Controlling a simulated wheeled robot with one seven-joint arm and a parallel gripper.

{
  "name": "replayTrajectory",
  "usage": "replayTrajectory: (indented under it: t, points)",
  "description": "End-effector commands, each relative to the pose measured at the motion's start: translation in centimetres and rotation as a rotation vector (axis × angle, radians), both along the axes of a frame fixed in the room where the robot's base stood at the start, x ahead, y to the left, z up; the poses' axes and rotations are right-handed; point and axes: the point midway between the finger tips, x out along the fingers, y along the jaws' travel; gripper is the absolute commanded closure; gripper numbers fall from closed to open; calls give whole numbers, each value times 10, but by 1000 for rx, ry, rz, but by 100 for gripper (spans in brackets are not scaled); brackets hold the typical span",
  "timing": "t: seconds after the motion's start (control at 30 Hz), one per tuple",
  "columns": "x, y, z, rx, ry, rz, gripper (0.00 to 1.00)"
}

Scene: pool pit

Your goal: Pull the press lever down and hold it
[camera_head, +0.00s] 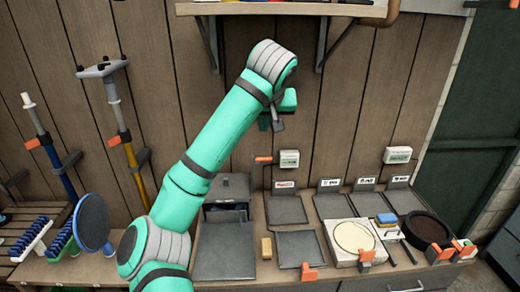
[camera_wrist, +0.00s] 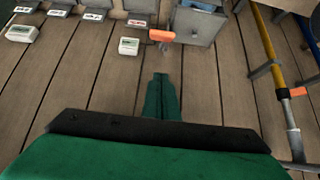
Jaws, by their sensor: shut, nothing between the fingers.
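An orange-handled lever (camera_head: 263,159) sits beside a grey box-like unit (camera_head: 227,187) at the back of the bench, against the plank wall; it looks like the press lever. In the wrist view the orange handle (camera_wrist: 162,36) shows beyond my fingertips, next to the grey unit (camera_wrist: 200,24). My gripper (camera_head: 265,121) is above the lever in the head view, apart from it. In the wrist view my gripper (camera_wrist: 160,77) has its two green fingers together, with nothing between them. The depth gap to the lever is hard to judge.
A small white labelled box (camera_head: 289,158) is on the wall just right of the lever. A shelf (camera_head: 280,9) on brackets hangs above. Grey trays (camera_head: 299,248) and a white round-topped block (camera_head: 353,239) cover the bench. Poles (camera_head: 128,140) stand at left.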

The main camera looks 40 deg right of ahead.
Motion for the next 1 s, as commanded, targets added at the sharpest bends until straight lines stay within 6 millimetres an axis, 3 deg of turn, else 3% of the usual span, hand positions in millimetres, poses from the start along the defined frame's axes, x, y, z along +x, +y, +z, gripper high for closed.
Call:
replayTrajectory:
  t: [0.37, 0.8, 1.0]
  points:
    - [5, -2, -6, -1, 1, 0, 100]
    - [47, -22, -60, -1, 0, 7, 100]
    - [56, -29, -82, -1, -1, 4, 100]
